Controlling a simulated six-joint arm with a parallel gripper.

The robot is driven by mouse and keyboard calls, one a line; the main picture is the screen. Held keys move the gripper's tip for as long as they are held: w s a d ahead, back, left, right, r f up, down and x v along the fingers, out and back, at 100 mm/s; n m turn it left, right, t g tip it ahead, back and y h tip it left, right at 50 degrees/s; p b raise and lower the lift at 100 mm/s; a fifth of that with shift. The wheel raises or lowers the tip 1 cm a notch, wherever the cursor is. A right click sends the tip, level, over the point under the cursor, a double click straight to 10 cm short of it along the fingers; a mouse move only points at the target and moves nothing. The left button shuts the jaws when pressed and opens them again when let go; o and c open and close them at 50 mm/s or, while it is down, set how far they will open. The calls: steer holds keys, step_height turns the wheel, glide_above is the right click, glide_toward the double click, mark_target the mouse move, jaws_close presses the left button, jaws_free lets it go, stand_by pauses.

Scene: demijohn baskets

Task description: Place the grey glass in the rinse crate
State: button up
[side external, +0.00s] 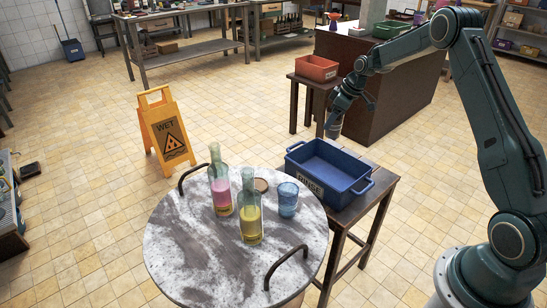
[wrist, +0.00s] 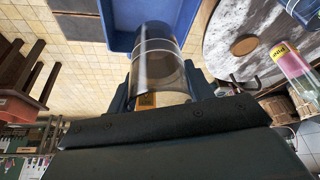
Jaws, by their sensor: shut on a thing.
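My gripper (side external: 337,113) is shut on the grey glass (wrist: 158,62), a clear grey tumbler with a pale line around it that fills the space between the fingers in the wrist view. In the side view the glass (side external: 333,127) is small and partly hidden by the gripper. The rinse crate (side external: 313,182) is a blue open box labelled RINSE on a dark wooden stand, and it looks empty. The gripper and glass are in the air above and behind the crate. In the wrist view the crate (wrist: 118,40) lies just beyond the glass.
A round marble table (side external: 185,255) with two black handles holds two bottles (side external: 220,190) (side external: 250,222), a blue glass (side external: 288,202) and a cork disc (side external: 261,185). A red crate (side external: 316,68) stands behind. A yellow wet-floor sign (side external: 165,135) stands left.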

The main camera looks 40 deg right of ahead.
steer(key=shift+f, duration=0.1)
step_height(320, 180, down, 20)
steer(key=shift+r, duration=0.1)
stand_by(1.0)
steer(key=o, duration=1)
steer(key=shift+o, duration=0.2)
steer(key=v, duration=1.2)
